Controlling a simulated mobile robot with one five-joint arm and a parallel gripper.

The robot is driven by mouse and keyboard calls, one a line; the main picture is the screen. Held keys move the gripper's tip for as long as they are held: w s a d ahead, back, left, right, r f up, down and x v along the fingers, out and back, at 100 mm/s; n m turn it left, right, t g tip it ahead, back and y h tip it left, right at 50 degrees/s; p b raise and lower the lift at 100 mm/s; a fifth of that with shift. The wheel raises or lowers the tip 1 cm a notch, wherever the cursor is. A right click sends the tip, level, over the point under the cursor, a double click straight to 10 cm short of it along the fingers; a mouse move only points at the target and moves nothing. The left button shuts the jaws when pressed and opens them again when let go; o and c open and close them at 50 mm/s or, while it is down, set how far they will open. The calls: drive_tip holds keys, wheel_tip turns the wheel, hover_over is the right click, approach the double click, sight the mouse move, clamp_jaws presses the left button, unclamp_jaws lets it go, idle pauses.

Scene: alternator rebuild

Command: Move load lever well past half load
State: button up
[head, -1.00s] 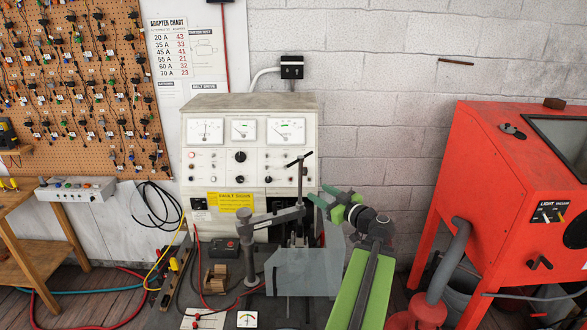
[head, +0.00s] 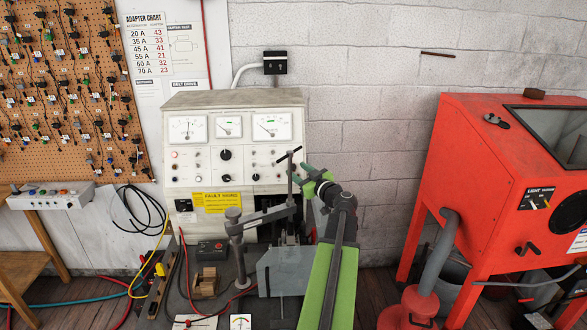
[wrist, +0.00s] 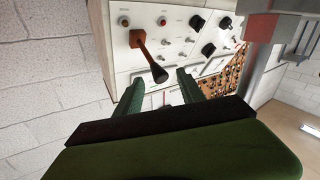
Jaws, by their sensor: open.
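The load lever (wrist: 147,57) shows in the wrist view as a dark, flared handle on an orange-brown base plate (wrist: 137,38) on the pale test bench panel. In the head view I cannot make it out; my gripper and arm cover that part. My gripper (head: 307,177) is at the right side of the bench front. In the wrist view its two green fingers (wrist: 161,78) are spread, with the handle's dark end between or just beyond their tips. I cannot tell whether they touch it. The test bench (head: 235,98) carries gauges, knobs and a yellow notice.
A post with a dark crossbar (head: 290,157) and a grey clamp arm (head: 265,218) stand left of my gripper. A translucent guard (head: 285,270) is below. A red blasting cabinet (head: 465,150) stands right. Bare wall lies between bench and cabinet.

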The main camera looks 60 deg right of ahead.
sight(295, 168)
drive_tip(key=shift+x, duration=1.85)
drive_tip(key=shift+c, duration=0.5)
clamp_jaws()
